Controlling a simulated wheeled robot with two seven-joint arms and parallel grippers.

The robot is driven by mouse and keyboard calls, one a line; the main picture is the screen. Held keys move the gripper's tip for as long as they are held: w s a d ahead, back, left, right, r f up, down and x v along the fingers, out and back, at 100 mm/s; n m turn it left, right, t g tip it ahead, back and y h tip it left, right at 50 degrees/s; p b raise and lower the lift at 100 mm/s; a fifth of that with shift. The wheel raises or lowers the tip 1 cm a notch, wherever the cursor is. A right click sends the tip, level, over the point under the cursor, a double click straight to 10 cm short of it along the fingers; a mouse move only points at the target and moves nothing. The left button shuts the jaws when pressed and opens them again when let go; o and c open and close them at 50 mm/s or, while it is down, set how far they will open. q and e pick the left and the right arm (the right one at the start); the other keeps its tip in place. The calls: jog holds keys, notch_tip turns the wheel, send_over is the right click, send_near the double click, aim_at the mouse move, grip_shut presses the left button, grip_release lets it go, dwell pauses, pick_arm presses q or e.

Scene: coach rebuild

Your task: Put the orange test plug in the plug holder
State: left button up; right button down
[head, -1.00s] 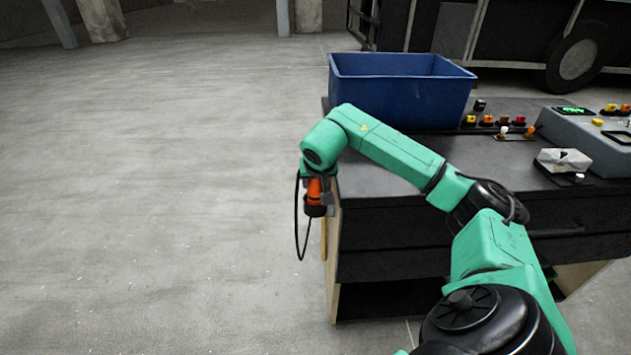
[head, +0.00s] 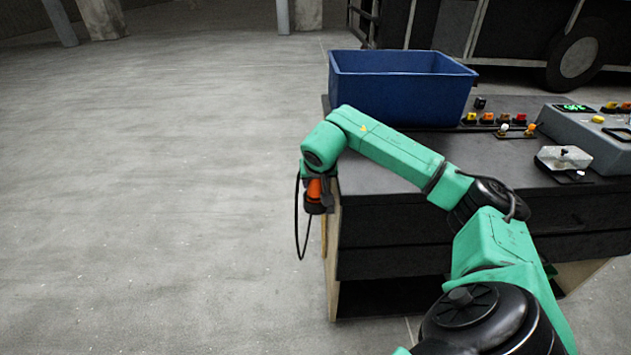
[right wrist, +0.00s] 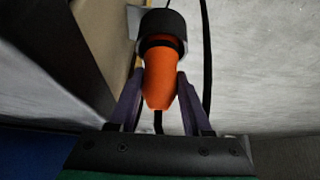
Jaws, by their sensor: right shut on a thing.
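The orange test plug (head: 314,190) is at the left end of the workbench, below my right wrist. In the right wrist view the orange plug (right wrist: 160,75) lies between the two fingers of my right gripper (right wrist: 161,85), which is shut on it. Its far end sits in a dark round collar (right wrist: 163,24), likely the plug holder, by the bench's side. I cannot tell how deep the plug sits in it. A black cable loops down beside the plug. My left gripper is not in view.
The dark workbench (head: 385,180) stands on the right. It carries a blue bin (head: 400,98), several coloured connectors (head: 495,119), a grey control box (head: 590,135) and a small pale block (head: 564,157). The floor to the left is clear.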

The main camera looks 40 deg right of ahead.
jog(key=c, duration=0.6)
grip_release()
jog(key=p+v, duration=0.6)
jog(key=v, duration=0.5)
